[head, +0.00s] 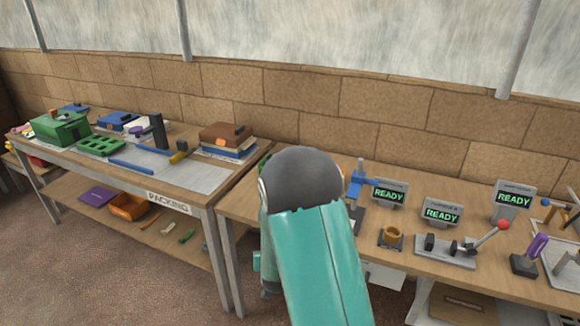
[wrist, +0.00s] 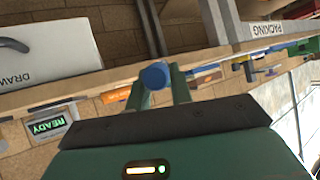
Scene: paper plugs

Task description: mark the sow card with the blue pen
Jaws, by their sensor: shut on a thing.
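In the wrist view my gripper (wrist: 160,92) is shut on a blue round-ended thing, which looks like the blue pen (wrist: 155,75) seen nearly end-on. The blue end shows between the two green fingers, and the rest of it is hidden. In the head view my teal arm covers the middle of the picture and hides the gripper and the pen. I cannot pick out the sow card in either view.
The packing table (head: 200,177) at left holds a green box (head: 60,129), a green tray (head: 101,145) and stacked books (head: 226,136). A drawer (wrist: 45,45) shows in the wrist view.

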